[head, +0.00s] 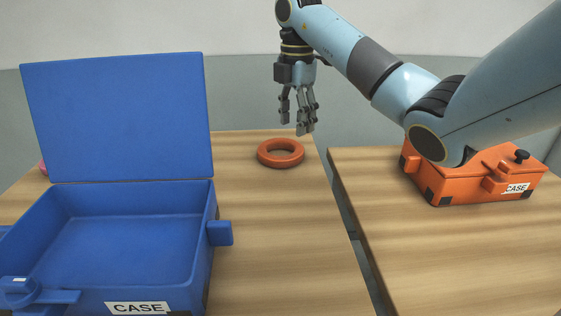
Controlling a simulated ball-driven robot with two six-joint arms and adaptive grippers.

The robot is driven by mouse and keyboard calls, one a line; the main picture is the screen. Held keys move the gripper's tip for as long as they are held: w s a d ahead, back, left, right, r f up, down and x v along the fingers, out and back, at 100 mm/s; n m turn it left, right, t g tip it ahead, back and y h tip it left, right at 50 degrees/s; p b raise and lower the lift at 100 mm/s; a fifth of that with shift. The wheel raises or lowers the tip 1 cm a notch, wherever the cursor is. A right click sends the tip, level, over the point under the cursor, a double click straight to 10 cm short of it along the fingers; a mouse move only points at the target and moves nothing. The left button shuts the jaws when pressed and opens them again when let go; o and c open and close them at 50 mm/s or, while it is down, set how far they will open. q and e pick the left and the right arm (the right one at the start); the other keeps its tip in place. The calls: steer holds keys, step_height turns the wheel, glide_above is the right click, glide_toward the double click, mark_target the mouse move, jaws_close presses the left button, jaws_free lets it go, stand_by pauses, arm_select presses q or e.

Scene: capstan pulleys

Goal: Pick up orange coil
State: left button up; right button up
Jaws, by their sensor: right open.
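The orange coil (264,158) is a thick ring lying flat on the left wooden table, near its back right corner. My right gripper (294,129) hangs fingers-down above and slightly right of the coil. It is open and empty, with its fingers apart from the coil. My left gripper is not in view.
An open blue case (140,250) with its lid (117,118) raised stands at the left; its inside looks empty. A closed orange case (455,190) sits on the right table (450,255). A gap separates the two tables. A pinkish thing (43,168) shows partly behind the lid.

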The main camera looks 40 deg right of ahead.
mark_target(293, 155)
step_height(293, 155, down, 5)
steer(key=b, duration=0.3)
steer(key=shift+r, duration=0.2)
step_height(293, 155, down, 4)
steer(key=b, duration=0.3)
steer(key=shift+a+f, duration=0.15)
jaws_close()
